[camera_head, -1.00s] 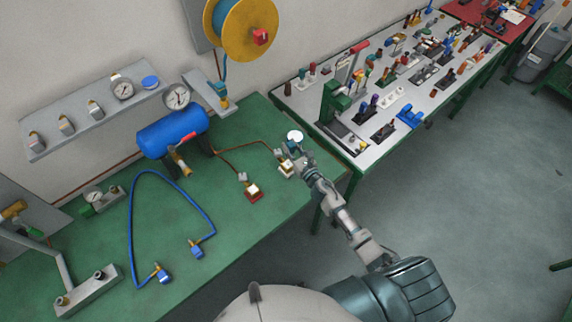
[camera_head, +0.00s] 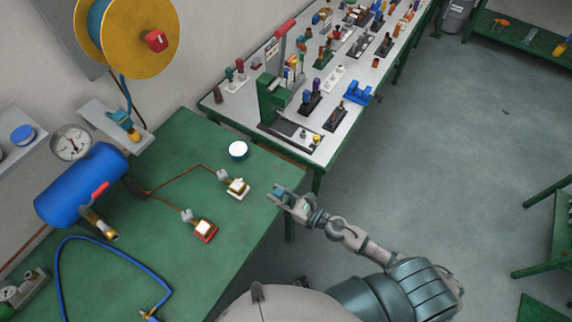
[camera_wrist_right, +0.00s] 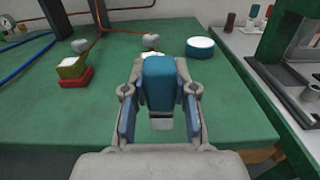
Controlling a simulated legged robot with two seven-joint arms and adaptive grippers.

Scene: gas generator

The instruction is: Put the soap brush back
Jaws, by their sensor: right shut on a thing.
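My right gripper (camera_head: 285,196) is shut on a teal-blue thing, which I take to be the soap brush (camera_wrist_right: 158,82); its block-shaped top shows between the fingers (camera_wrist_right: 160,100) in the wrist view. Its lower end is mostly hidden. In the head view the gripper is near the green bench's right edge, right of and nearer than a round teal pot (camera_head: 238,150) with a white top. The pot stands on the bench, apart from the gripper, and also shows in the wrist view (camera_wrist_right: 200,48). My left gripper is not in view.
The green bench (camera_head: 190,150) holds a white-topped brass fitting (camera_head: 238,188), a red-based fitting (camera_head: 204,230), a blue tank (camera_head: 82,186) and a blue hose (camera_head: 60,265). A tool table (camera_head: 240,108) with a green press (camera_head: 273,100) stands beyond. Grey floor lies right.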

